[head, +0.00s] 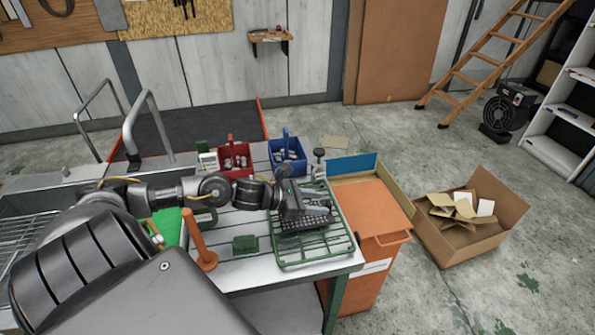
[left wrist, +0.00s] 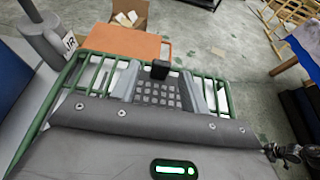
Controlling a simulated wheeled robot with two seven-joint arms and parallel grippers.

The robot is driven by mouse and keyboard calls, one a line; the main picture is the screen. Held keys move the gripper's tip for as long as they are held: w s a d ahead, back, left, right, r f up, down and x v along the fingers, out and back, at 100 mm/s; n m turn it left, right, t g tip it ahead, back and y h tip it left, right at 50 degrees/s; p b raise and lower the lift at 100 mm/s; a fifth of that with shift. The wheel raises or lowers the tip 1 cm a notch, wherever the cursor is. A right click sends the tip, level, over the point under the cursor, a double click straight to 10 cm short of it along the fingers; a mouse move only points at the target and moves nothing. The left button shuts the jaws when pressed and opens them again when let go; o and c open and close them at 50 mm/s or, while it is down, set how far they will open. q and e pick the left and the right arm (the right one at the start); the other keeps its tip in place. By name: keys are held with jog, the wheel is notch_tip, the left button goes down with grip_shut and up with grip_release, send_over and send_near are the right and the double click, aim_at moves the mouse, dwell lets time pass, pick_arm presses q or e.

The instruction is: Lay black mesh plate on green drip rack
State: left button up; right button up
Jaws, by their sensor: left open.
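The green drip rack (head: 325,255) lies at the right end of the workbench. The black mesh plate (head: 312,222) is at the upper left part of the rack, partly hidden by my left gripper (head: 312,210). In the left wrist view the mesh plate (left wrist: 158,92) shows between the two fingers, with the rack's green bars (left wrist: 215,95) on both sides. The left gripper is open around the plate. Whether the plate touches the rack bars everywhere cannot be told. My right gripper is in neither view.
A red caddy (head: 235,160) and a blue caddy (head: 288,156) stand behind the rack. A green block (head: 245,244) and an orange upright handle (head: 201,245) are left of it. An orange bin (head: 372,215) stands against the bench's right end, with a cardboard box (head: 465,240) beyond.

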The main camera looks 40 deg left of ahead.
pick_arm(q)
jog(key=v, duration=0.4)
jog(key=shift+s+a+b, duration=0.15)
jog(key=shift+s+b, duration=0.15)
jog(key=shift+s, duration=0.15)
jog(key=shift+v, duration=1.25)
jog(key=shift+w+r, duration=0.1)
jog(key=shift+r, duration=0.05)
